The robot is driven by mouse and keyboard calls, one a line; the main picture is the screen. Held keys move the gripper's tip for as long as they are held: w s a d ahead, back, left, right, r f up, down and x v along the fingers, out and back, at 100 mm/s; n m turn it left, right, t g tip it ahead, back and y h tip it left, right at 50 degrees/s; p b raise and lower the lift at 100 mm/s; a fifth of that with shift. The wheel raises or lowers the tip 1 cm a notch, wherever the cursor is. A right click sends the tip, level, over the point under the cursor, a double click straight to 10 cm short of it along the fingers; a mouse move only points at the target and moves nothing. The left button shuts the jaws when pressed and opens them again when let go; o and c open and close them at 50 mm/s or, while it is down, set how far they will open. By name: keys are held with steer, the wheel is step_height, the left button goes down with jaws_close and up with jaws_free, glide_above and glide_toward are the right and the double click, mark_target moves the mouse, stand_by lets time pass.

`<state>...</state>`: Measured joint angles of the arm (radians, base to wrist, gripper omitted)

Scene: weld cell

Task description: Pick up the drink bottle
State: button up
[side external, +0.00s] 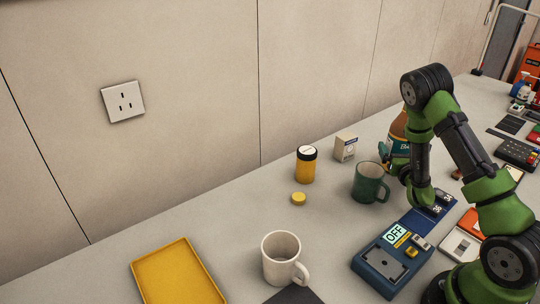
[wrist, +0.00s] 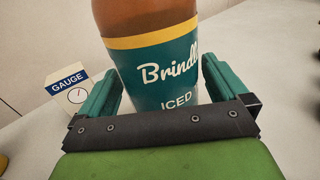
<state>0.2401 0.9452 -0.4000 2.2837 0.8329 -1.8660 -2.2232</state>
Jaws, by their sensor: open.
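The drink bottle (wrist: 160,62) is brown with a teal label reading "Brindl…" and "ICED" and a yellow band. It fills the middle of the wrist view, between the two teal fingers of my gripper (wrist: 162,92). The fingers are open, one on each side of it; whether either touches it I cannot tell. In the side view the bottle (side external: 399,128) stands behind my arm, which hides part of it. My gripper (side external: 392,160) is at the height of its label there.
A green mug (side external: 368,184) stands just left of my gripper. A gauge box (side external: 345,147), a yellow jar (side external: 306,166), a white mug (side external: 281,257), a blue device reading OFF (side external: 385,268) and a yellow tray (side external: 176,275) share the table. The left middle is clear.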

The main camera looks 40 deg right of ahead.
mark_target(396, 143)
steer(key=shift+x, duration=1.5)
steer(key=shift+c, duration=0.5)
steer(key=c, duration=0.9)
steer(key=shift+r, duration=0.1)
steer(key=shift+c, duration=1.1)
steer(key=shift+r, duration=0.1)
